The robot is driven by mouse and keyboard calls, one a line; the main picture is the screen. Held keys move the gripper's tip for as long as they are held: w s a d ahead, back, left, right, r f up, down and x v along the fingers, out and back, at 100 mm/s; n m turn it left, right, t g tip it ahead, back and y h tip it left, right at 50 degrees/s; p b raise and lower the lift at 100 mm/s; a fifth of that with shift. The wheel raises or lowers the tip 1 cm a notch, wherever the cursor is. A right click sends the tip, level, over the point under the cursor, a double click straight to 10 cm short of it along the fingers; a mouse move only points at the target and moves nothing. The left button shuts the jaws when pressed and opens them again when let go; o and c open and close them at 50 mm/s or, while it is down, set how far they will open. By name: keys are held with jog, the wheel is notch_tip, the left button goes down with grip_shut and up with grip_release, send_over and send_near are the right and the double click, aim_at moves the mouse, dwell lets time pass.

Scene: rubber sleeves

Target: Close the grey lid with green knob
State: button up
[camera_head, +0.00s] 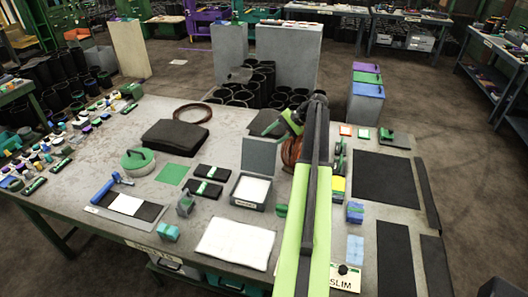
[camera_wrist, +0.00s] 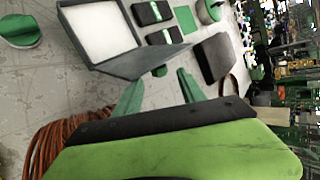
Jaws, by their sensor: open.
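The grey lid (camera_head: 259,153) stands raised, about upright, at the back edge of an open grey box (camera_head: 249,205) with a white inside. In the wrist view the lid (camera_wrist: 140,63) is seen nearly edge-on beside the box (camera_wrist: 80,52). My gripper (camera_head: 281,126) is behind and right of the lid, above the table. In the wrist view my gripper (camera_wrist: 159,77) has its green fingers apart, empty, close to the lid.
Black bundles with green bands (camera_head: 207,180) and a dark folded pad (camera_head: 175,137) lie left of the box. A white sheet (camera_head: 236,242) lies in front of it. A brown cable coil (camera_head: 292,152) is beside my arm. Grey bins (camera_head: 287,55) stand behind the table.

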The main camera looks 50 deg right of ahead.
aim_at(263, 143)
jog(key=b+x, duration=0.2)
jog(key=x, duration=0.3)
jog(key=shift+w, duration=0.1)
grip_shut()
jog(key=shift+w, duration=0.1)
dwell(1.1)
